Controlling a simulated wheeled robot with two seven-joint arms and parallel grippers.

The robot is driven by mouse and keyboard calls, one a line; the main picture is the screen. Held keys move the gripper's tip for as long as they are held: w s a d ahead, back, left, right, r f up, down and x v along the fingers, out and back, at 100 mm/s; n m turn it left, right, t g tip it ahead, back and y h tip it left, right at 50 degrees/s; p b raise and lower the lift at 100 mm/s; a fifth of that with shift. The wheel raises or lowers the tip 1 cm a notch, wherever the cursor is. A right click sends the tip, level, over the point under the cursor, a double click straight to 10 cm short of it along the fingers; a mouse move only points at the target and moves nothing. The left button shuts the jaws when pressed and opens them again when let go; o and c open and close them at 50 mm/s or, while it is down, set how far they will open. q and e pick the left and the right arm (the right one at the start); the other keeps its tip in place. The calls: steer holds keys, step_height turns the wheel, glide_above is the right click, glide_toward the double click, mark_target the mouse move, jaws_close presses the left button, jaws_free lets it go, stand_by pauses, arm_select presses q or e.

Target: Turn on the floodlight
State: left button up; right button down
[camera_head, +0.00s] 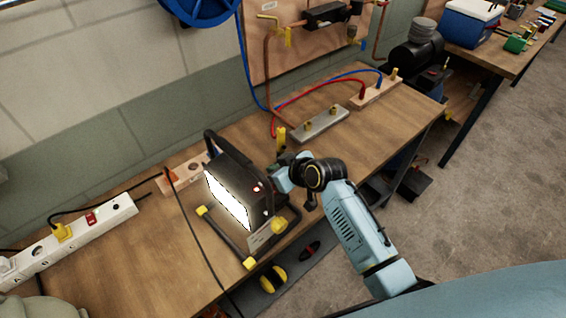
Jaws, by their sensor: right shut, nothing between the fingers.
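The floodlight (237,188) stands on the wooden workbench, a black box on a black tubular stand with yellow knobs and feet. Its front panel, facing left, shows bright white. Small buttons or lamps show on its right side. My right gripper (278,178) is at the right side of the floodlight housing, close to its upper back edge. It is shut with nothing in it. The fingertips are small and partly hidden, so I cannot tell whether they touch the housing. My left gripper is not in view.
A white power strip (75,238) with a yellow plug and red switch lies at the left. A metal bar (320,125) and a wooden block (376,93) with red and blue leads lie behind. A dark cable crosses the bench in front of the floodlight. The bench's right part is clear.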

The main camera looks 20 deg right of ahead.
steer(key=shift+s+d+r, duration=0.2)
steer(key=shift+s+r, duration=0.2)
steer(key=shift+r, duration=0.2)
steer(key=shift+s+d+r, duration=0.25)
steer(key=shift+s+r, duration=0.2)
steer(key=shift+r, duration=0.2)
steer(key=shift+s+d+r, duration=0.2)
steer(key=shift+s+r, duration=0.2)
steer(key=shift+r, duration=0.2)
steer(key=s+d+f+m+g+h, duration=0.1)
steer(key=s+d+m+g+h, duration=0.2)
steer(key=s, duration=1.1)
steer(key=s+d+m+g+h, duration=0.1)
steer(key=s+d+g, duration=0.25)
steer(key=s, duration=1.05)
step_height(320, 180, down, 34)
steer(key=s+b, duration=0.2)
steer(key=b, duration=0.7)
steer(key=s+d+f+g+b, duration=0.1)
steer(key=s+f+b, duration=0.2)
steer(key=s+f, duration=0.5)
steer(key=s+d+f+b, duration=0.2)
steer(key=s+f, duration=0.6)
steer(key=f, duration=0.5)
steer(key=shift+d+f+n+g+h+b, duration=0.3)
steer(key=shift+n+g+h+b, duration=0.1)
steer(key=shift+b, duration=0.45)
